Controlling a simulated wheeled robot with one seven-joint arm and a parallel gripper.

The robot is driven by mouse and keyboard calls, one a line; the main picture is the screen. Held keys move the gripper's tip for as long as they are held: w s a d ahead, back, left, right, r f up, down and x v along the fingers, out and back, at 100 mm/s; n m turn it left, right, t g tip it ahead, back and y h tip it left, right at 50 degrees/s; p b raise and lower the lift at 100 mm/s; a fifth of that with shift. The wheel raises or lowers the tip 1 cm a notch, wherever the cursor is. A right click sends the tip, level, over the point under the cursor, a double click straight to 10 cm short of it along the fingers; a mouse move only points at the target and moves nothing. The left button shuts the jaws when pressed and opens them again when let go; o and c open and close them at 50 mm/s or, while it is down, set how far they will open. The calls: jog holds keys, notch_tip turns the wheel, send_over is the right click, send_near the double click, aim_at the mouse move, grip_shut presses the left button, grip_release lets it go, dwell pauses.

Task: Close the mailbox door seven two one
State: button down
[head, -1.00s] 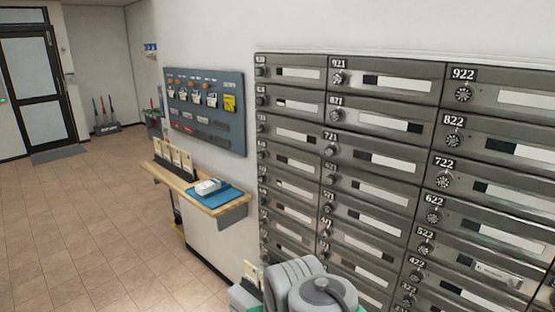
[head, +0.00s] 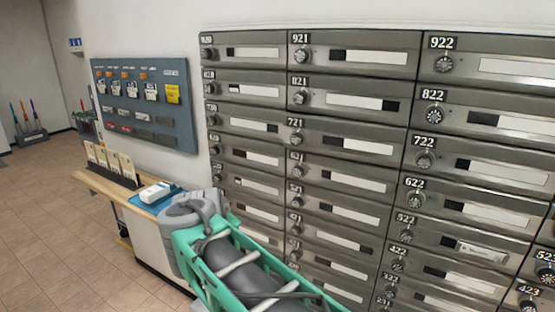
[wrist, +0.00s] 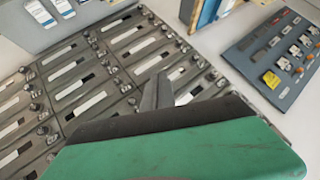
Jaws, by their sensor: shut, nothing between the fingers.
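Mailbox door 721 (head: 345,142) is a grey metal panel with a round dial at its left, a white strip and a dark slot, in the middle column of the mailbox wall in the head view. It looks about level with its neighbours; I cannot tell whether it is slightly ajar. In the wrist view my gripper (wrist: 157,92) is shut and empty, its dark fingers seen in front of the mailbox wall. I cannot tell which door is nearest the fingers. In the head view my arm hides the lower left doors, and the gripper is not visible.
A grey-blue board with tags (head: 145,100) hangs on the wall left of the mailboxes; it also shows in the wrist view (wrist: 282,60). A wooden shelf (head: 95,183) with a blue tray (head: 148,205) juts out below it. The tiled floor (head: 45,220) at left is clear.

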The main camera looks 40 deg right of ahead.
jog(key=w+d+r+m+h+b, duration=0.2)
jog(key=d+m+h, duration=0.1)
jog(key=d+m, duration=0.3)
jog(key=w+d+r+m+h+b, duration=0.2)
jog(key=d+m+h, duration=0.2)
jog(key=d+m, duration=0.1)
jog(key=m+g+h, duration=0.2)
jog(key=m+h, duration=0.2)
jog(key=m, duration=0.2)
send_near(288, 143)
jog(key=p+x, duration=0.2)
jog(key=x, duration=0.1)
jog(key=p+x, duration=0.3)
jog(key=shift+s+r, duration=0.1)
jog(key=shift+r, duration=0.15)
jog(key=shift+w+d+f, duration=0.2)
jog(key=shift+w+d, duration=0.05)
jog(key=shift+d, duration=0.15)
jog(key=shift+t+y, duration=0.3)
jog(key=shift+t, duration=0.1)
